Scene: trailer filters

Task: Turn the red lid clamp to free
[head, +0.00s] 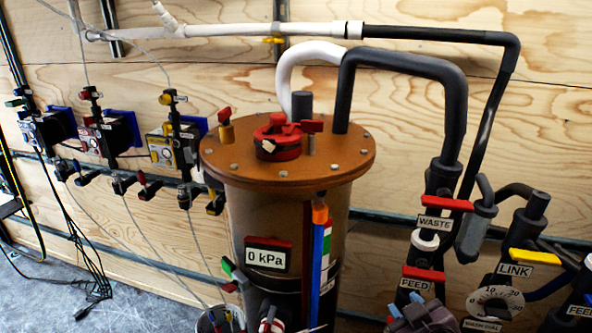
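A tall drum with an orange-brown bolted lid (345,160) stands in the middle of the head view. A red round clamp (278,147) with a raised red knob sits near the middle of the lid. A red lever (312,126) on a short post stands just right of it, and a red-handled brass fitting (225,128) stands at the lid's left. My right gripper (422,318) seems to be the grey shape at the bottom edge, right of the drum, low and well apart from the lid. Its fingers are cut off and unclear.
A black hose (400,62) and a white hose (292,65) arch up from the lid's back. Valves labelled WASTE (437,224), FEED (415,284) and LINK (515,270) crowd the right. Small wall units (175,148) hang at left. Space above the lid's front is clear.

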